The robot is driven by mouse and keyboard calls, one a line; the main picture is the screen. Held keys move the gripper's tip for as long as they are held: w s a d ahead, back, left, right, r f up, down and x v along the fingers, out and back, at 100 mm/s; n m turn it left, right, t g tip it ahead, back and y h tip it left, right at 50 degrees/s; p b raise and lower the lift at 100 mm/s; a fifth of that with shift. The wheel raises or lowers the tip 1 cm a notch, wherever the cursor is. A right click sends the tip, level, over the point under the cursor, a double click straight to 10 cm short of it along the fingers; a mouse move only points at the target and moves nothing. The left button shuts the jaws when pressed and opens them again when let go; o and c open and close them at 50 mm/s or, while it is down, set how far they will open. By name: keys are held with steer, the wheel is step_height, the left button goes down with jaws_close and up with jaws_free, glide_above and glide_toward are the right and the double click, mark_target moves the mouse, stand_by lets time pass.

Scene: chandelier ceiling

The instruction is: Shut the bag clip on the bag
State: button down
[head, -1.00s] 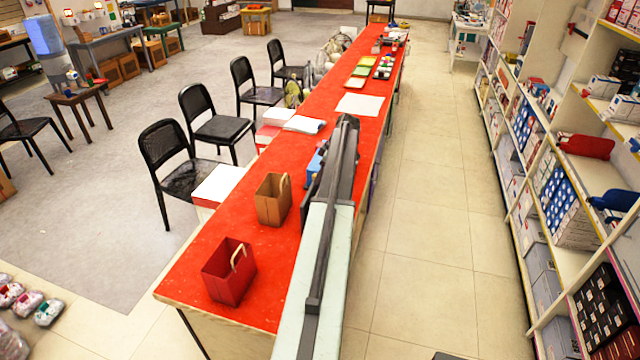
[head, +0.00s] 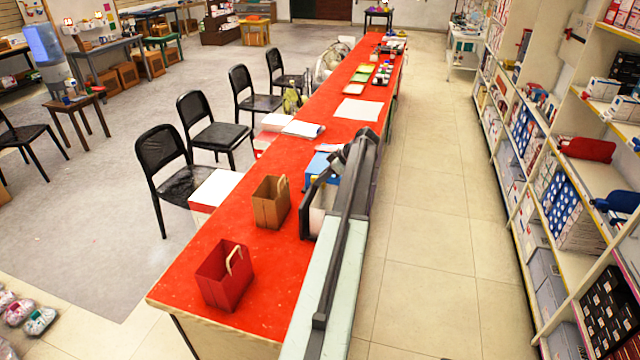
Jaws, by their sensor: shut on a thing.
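A red bag (head: 225,276) with a pale handle stands open-topped near the front of the red counter (head: 200,270). A brown bag (head: 270,203) stands behind it to the right. I cannot tell which bag the task means. I cannot make out a bag clip.
A blue item (head: 318,164) and a white booklet (head: 303,129) lie farther along the counter, with a white sheet (head: 357,110) beyond. Black chairs (head: 170,165) line the left side. Stocked shelves (head: 570,180) stand right, across a clear tiled aisle (head: 430,210).

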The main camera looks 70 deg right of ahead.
steer(key=c, duration=1.3)
jaws_free()
steer(key=shift+r, duration=0.1)
steer(key=p+v, duration=0.6)
steer(key=v, duration=0.1)
steer(key=shift+s+r, duration=0.2)
steer(key=shift+s, duration=0.1)
steer(key=shift+w, duration=0.1)
